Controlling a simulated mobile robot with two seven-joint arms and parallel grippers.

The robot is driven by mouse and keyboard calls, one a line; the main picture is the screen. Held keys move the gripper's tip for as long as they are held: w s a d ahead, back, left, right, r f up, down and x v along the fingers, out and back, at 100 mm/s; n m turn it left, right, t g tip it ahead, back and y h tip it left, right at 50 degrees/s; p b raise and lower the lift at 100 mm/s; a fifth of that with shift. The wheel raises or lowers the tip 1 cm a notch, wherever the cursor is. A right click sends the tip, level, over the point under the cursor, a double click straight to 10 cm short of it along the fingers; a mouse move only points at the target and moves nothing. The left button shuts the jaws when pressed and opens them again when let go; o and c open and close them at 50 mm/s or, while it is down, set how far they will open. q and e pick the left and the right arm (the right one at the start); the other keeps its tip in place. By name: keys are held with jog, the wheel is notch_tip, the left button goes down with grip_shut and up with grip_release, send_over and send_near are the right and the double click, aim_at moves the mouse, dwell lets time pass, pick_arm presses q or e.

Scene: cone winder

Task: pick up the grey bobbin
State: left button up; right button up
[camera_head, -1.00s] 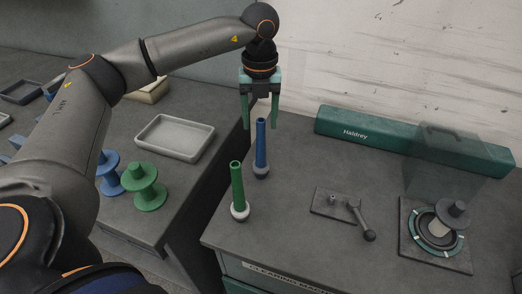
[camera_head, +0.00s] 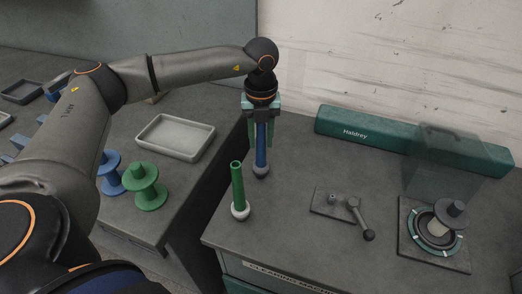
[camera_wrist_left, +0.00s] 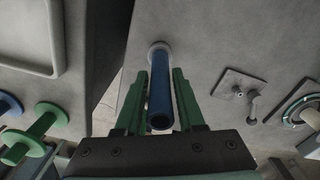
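A dark grey flanged piece with a pale core, which looks like the grey bobbin (camera_head: 455,209), sits tilted in a round green-ringed fixture at the right. Part of it shows at the right edge of the wrist view (camera_wrist_left: 312,118). My left gripper (camera_head: 260,146) is far to its left, pointing down over a blue tube (camera_head: 261,158) that stands upright on a pale round foot. In the left wrist view the green fingers (camera_wrist_left: 160,73) are on either side of the blue tube (camera_wrist_left: 160,98), open with gaps to it. My right gripper is not in view.
A green tube (camera_head: 237,185) stands just in front of the blue one. Green (camera_head: 146,188) and blue bobbins and a grey tray (camera_head: 175,137) are left.

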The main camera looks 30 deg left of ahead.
pick_arm(q)
grip_shut()
jog(key=shift+r, duration=0.1)
notch_tip(320, 180, up, 11)
jog(key=shift+r+p, duration=0.15)
jog(key=shift+p, duration=0.35)
notch_tip(320, 180, up, 5)
jog(key=p, duration=0.4)
